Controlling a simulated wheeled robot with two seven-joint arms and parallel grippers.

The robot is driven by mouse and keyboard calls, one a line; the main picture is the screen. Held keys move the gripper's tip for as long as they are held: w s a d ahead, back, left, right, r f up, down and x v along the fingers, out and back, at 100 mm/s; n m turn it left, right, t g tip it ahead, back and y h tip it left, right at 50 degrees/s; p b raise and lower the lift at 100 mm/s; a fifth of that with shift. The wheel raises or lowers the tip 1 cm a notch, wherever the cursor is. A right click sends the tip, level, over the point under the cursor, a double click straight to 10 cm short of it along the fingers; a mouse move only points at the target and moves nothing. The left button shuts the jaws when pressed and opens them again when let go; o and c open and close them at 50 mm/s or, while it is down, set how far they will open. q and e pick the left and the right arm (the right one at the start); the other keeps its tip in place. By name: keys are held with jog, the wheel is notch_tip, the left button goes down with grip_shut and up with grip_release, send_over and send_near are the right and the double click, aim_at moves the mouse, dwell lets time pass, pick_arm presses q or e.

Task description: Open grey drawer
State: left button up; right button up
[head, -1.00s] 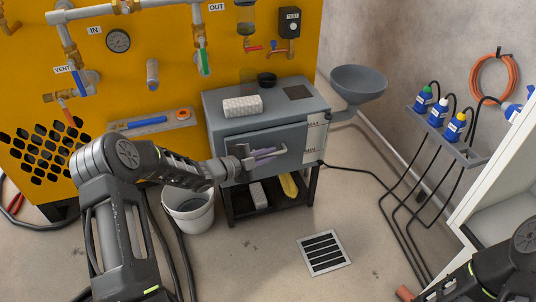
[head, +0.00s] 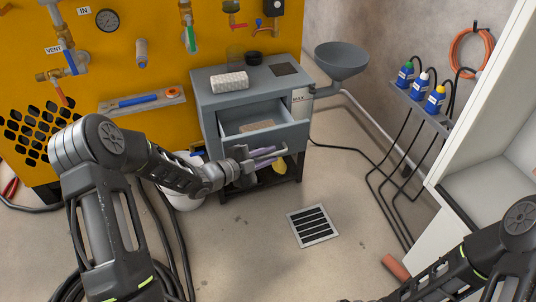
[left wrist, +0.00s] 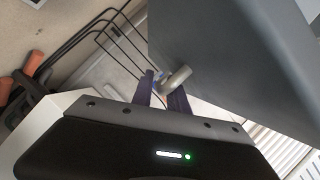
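The grey drawer (head: 294,137) sits in the grey cabinet (head: 219,101) and is pulled well out, so its inside shows from above. A flat beige thing (head: 258,126) lies in it. My left gripper (head: 264,157) is at the drawer's front, with its purple fingers on the grey handle. In the left wrist view the handle (left wrist: 176,77) shows at the fingertips (left wrist: 160,92), beside the grey drawer front (left wrist: 235,60). The fingers look closed around the handle. My right arm shows at the lower right, but its gripper is out of view.
A floor grate (head: 313,226) lies in front. A bucket (head: 186,194) is partly hidden behind my left arm.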

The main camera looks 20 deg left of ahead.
pick_arm(q)
jog(key=shift+s+a+r, duration=0.15)
jog(key=shift+s, duration=0.05)
jog(key=p+v, duration=0.2)
jog(key=v, duration=0.5)
jog(key=shift+s+a, duration=0.1)
jog(key=shift+s, duration=0.05)
dwell(0.4)
